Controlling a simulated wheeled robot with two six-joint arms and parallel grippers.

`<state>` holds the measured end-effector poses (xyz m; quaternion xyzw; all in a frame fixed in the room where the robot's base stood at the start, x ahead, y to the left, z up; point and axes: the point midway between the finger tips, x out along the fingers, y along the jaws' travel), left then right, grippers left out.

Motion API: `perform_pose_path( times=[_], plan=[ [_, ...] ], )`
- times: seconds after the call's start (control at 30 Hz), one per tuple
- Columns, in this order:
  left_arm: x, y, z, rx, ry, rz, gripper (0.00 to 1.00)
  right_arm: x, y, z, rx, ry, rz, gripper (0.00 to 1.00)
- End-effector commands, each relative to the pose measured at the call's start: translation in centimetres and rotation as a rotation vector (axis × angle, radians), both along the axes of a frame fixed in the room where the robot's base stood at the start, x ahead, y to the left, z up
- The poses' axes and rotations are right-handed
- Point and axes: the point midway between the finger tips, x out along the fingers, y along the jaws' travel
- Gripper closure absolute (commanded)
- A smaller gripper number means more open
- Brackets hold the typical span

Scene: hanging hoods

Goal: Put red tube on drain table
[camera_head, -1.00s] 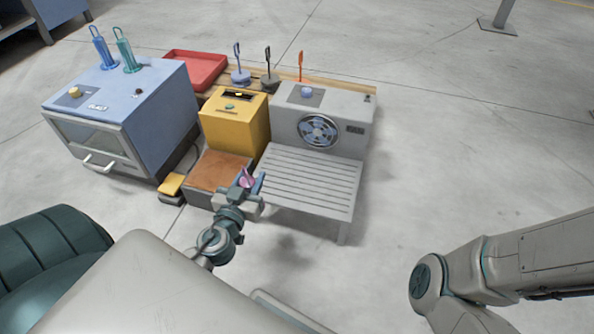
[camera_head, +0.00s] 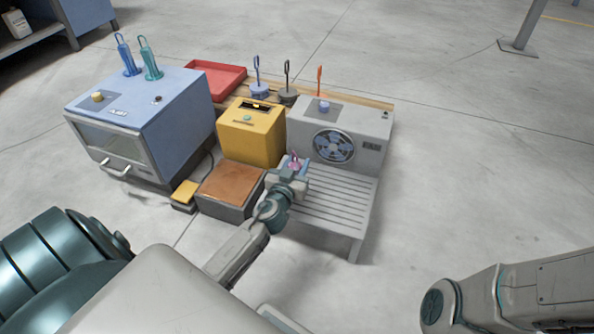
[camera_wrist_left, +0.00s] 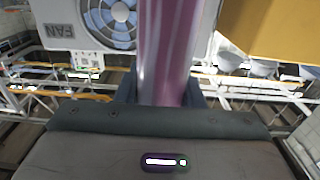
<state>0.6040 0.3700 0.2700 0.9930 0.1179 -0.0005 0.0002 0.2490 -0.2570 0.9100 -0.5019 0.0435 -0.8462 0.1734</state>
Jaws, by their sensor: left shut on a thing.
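A pink-purple striped tube (camera_wrist_left: 165,50) stands between the fingers of my left gripper (camera_head: 292,170), which is shut on it. In the head view only a small pink part of the tube (camera_head: 295,161) shows above the fingers. The gripper hides its lower part. The drain table (camera_head: 333,209) is a grey slatted table in front of the grey fan box. My left gripper is over its back left part, and I cannot tell its height above the slats. My right arm shows at the lower right, with its gripper out of view.
The grey fan box (camera_head: 368,128) stands directly behind the table. A yellow box (camera_head: 262,143) and a brown-topped block (camera_head: 232,186) are to the left. A blue cabinet (camera_head: 172,116) stands further left. The slats to the gripper's right are bare.

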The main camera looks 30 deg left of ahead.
Motion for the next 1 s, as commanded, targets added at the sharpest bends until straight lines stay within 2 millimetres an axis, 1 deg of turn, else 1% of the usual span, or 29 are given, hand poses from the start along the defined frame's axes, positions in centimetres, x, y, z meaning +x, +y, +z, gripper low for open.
perform_pose_path(
  times=[0.03,0.07,0.3,0.4,0.43,0.53,0.87,0.97,1.0],
  plan=[
    [0.0,0.0,-1.2,0.000,0.000,0.000,0.95,0.1,0.0,-1.0,-0.001,0.007,0.001,0.64],
    [0.0,0.0,-1.4,0.001,-0.001,0.000,0.95,0.2,0.0,-1.1,-0.002,0.010,0.002,0.64],
    [0.0,0.0,-1.2,0.000,-0.001,-0.001,0.95,0.4,0.0,-0.8,-0.004,0.023,0.003,0.64],
    [0.0,0.0,-1.4,0.000,-0.001,-0.001,0.95,0.3,0.1,-1.0,-0.004,0.019,0.003,0.64],
    [0.0,0.0,-1.5,0.000,0.000,0.000,0.63,0.3,0.0,-1.0,-0.005,0.019,0.003,0.64],
    [0.0,0.0,-1.4,0.000,0.000,0.000,0.44,0.3,0.0,-0.9,-0.005,0.018,0.003,0.64],
    [0.0,0.0,-1.2,0.000,-0.001,-0.001,0.43,0.3,0.0,-0.7,-0.005,0.015,0.001,0.64],
    [-0.8,-0.2,-1.3,-0.001,0.001,-0.001,0.43,0.2,0.0,-0.8,-0.004,0.014,0.001,0.64],
    [-1.4,-0.3,-1.4,0.000,0.001,-0.001,0.43,0.2,0.0,-0.8,-0.004,0.014,0.001,0.64]
  ],
)
